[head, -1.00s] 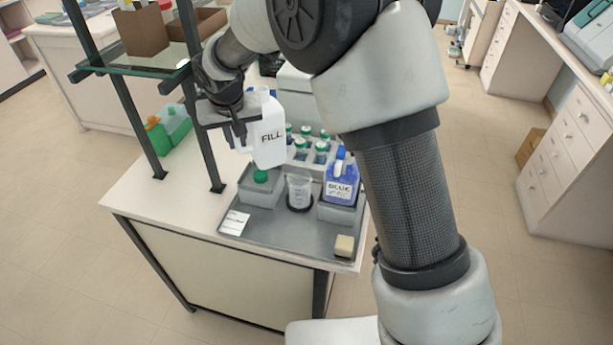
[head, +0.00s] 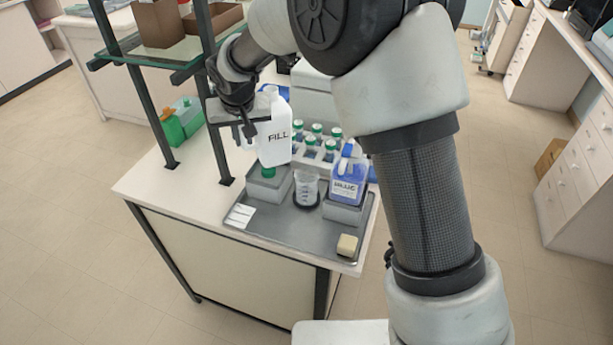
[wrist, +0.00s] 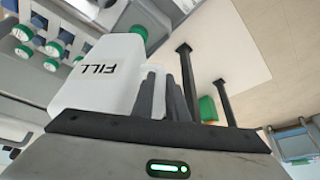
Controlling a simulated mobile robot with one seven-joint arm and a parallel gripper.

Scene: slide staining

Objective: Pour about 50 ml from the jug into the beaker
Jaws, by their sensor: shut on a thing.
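The white jug marked FILL (head: 275,140) is held by my gripper (head: 248,132), which is shut on its handle side. The jug hangs above the grey tray, leaning slightly, up and left of the beaker and apart from it. In the wrist view the jug (wrist: 95,75) lies in front of the fingers (wrist: 172,95), its lettering upside down. The clear beaker (head: 307,188) stands upright on a dark round base; its liquid level is too small to read. No stream of liquid shows.
The grey tray (head: 298,232) holds a grey bin with a green item (head: 267,172) under the jug, a blue jug (head: 347,182) right of the beaker, a sponge (head: 347,245) and a white card (head: 240,215). Green-capped bottles (head: 318,140) stand behind. Shelf posts (head: 215,110) rise close left.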

